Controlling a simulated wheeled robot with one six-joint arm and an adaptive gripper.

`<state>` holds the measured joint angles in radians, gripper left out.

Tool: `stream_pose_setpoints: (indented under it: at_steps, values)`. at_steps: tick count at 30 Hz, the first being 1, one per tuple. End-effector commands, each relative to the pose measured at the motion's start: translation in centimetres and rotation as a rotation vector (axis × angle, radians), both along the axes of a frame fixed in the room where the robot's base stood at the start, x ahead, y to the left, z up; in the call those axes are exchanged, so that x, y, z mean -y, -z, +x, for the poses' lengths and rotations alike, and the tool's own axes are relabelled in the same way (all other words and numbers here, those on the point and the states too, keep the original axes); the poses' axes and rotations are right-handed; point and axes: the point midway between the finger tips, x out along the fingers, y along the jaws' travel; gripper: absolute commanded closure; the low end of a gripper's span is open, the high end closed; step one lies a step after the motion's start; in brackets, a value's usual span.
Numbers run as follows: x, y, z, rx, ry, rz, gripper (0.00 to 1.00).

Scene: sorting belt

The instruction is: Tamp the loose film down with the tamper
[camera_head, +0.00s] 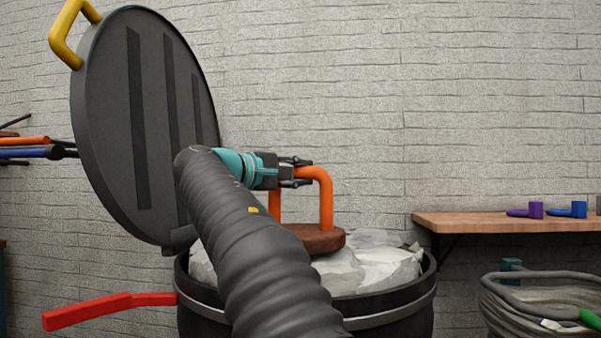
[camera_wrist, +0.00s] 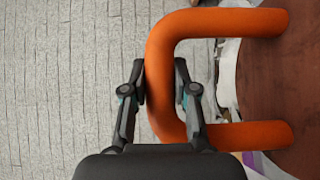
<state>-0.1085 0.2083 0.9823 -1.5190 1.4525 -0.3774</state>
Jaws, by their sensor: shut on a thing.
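The tamper has an orange U-shaped handle (camera_head: 326,200) on a round brown wooden base (camera_head: 318,238). My gripper (camera_head: 300,172) is shut on the upper bar of the handle. In the wrist view the two fingers (camera_wrist: 160,85) sit on either side of the orange bar (camera_wrist: 158,70), with the brown base (camera_wrist: 290,90) to the right. White crumpled film (camera_head: 375,265) fills the top of a black drum (camera_head: 390,307). The tamper's base is at the film's surface; whether it presses on it I cannot tell. My arm hides the drum's left middle.
The drum's round dark lid (camera_head: 115,110) stands open at the left, with a yellow handle (camera_head: 66,35). A red lever (camera_head: 110,308) sticks out left of the drum. A wooden shelf (camera_head: 510,224) holds purple and blue items. A wire-like bin (camera_head: 540,305) stands below it.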

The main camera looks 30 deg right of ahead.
Motion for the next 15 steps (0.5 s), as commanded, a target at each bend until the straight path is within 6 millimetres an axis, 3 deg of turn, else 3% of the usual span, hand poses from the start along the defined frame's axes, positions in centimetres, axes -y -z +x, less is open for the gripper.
stream_pose_setpoints:
  at_steps: [15]
  values:
    - [0.0,2.2,0.1,-0.002,0.0,0.001,1.0]
